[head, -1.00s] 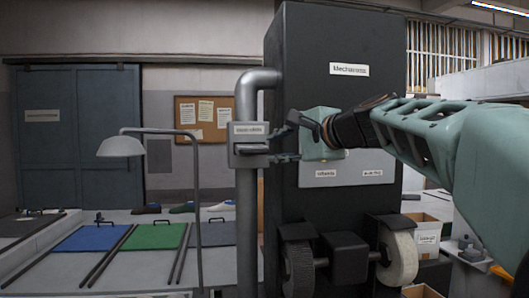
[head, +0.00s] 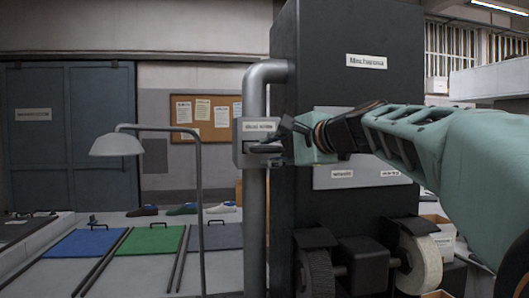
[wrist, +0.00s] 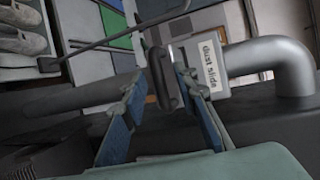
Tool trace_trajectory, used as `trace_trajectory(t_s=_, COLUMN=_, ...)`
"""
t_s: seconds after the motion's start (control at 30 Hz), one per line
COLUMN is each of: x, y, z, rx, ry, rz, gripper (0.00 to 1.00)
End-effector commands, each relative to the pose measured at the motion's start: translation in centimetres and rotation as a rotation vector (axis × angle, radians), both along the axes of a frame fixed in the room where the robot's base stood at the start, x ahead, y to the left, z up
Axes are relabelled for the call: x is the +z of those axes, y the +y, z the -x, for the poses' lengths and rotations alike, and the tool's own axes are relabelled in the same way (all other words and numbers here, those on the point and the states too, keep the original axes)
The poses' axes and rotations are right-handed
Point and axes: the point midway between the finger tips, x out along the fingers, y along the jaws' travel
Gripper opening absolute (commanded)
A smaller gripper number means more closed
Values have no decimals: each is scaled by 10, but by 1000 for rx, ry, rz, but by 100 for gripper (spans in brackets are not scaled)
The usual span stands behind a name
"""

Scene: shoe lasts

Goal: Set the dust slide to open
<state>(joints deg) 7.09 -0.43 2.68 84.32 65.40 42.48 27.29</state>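The dust slide (head: 257,127) is a grey box with a white label, fixed on an upright grey pipe. Its dark handle (wrist: 166,77) sticks out toward my gripper in the wrist view, and the label "dust slide" (wrist: 209,66) shows beside it. My gripper (wrist: 161,84) is open, with its blue-padded fingers apart on either side of the handle. The handle lies between the fingertips, nearer the right one; I cannot tell whether either touches it. In the head view my gripper (head: 280,143) reaches the slide from the right and partly hides its handle.
The grey pipe (head: 255,215) runs down beside a tall dark machine (head: 345,30) with two wheels (head: 420,262) low on its front. A lamp (head: 117,145) stands left of the pipe. Blue and green mats (head: 151,239) and several shoes lie on the bench behind.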

Motion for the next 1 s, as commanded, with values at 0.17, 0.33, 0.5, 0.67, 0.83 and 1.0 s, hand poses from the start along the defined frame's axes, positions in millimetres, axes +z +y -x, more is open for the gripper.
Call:
trace_trajectory(t_s=0.17, x=-2, y=0, z=0, rx=0, ry=0, rz=0, gripper=27)
trace_trajectory(t_s=0.33, x=-2, y=0, z=-1, rx=-1, ry=0, rz=0, gripper=27)
trace_trajectory(t_s=0.5, x=-2, y=0, z=0, rx=-1, ry=-1, rz=1, gripper=18)
trace_trajectory(t_s=0.67, x=-2, y=0, z=0, rx=0, ry=-1, rz=1, gripper=1)
trace_trajectory(t_s=0.83, x=-2, y=0, z=0, rx=0, ry=-1, rz=1, gripper=0)
trace_trajectory(t_s=1.0, x=-2, y=0, z=0, rx=0, ry=-1, rz=1, gripper=0)
